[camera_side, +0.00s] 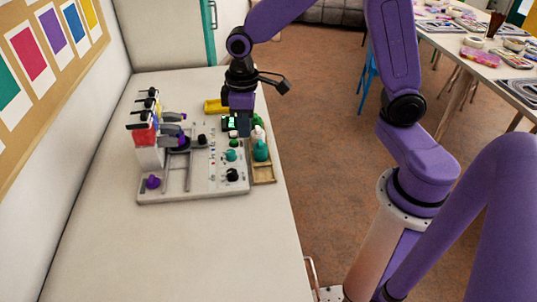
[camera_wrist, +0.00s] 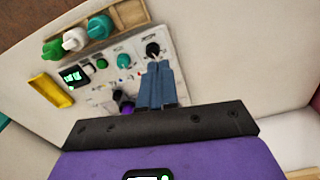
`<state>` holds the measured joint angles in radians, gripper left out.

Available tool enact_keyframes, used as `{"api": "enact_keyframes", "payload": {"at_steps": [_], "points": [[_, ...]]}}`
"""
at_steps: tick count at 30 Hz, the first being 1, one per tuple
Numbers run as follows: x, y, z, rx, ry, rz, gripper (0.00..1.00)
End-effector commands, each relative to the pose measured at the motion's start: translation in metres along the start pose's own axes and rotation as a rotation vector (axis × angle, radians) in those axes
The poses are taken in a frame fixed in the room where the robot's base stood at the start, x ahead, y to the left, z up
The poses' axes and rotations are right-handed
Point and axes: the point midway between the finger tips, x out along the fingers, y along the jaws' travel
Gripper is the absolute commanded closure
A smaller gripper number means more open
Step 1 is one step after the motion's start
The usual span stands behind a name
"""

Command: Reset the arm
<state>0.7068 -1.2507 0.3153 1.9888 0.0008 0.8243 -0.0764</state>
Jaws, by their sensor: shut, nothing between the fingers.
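My gripper (camera_side: 243,133) hangs over the right part of the light grey bead board (camera_side: 190,197) in the side view. In the wrist view its two blue fingers (camera_wrist: 158,66) are together with nothing between them. The fingertips show close to a black knob (camera_wrist: 152,48) in that picture; whether they touch it I cannot tell. The same board panel has teal (camera_wrist: 124,61), green (camera_wrist: 101,63) and white knobs and a small lit display (camera_wrist: 74,76). In the side view my gripper partly hides the panel's far end.
A wooden tray (camera_side: 264,180) beside the board holds green, white and teal (camera_side: 261,151) pieces. A yellow block (camera_side: 214,106) lies behind the board. A tower with black levers (camera_side: 150,153) rises at the board's left. The table's near part (camera_side: 200,250) is clear.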

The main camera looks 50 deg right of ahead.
Motion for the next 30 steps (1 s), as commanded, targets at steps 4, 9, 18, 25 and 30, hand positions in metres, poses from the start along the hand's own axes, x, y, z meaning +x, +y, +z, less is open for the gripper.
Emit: {"api": "enact_keyframes", "payload": {"at_steps": [4, 9, 18, 25, 30], "points": [[-0.023, -0.045, 0.047, -0.127, 0.009, -0.002, 1.00], [-0.039, -0.081, 0.107, -0.269, 0.013, -0.006, 1.00], [-0.045, -0.102, 0.190, -0.449, 0.017, -0.012, 1.00], [-0.044, -0.103, 0.203, -0.480, 0.016, -0.012, 1.00], [-0.044, -0.103, 0.203, -0.479, 0.016, -0.012, 1.00]]}}
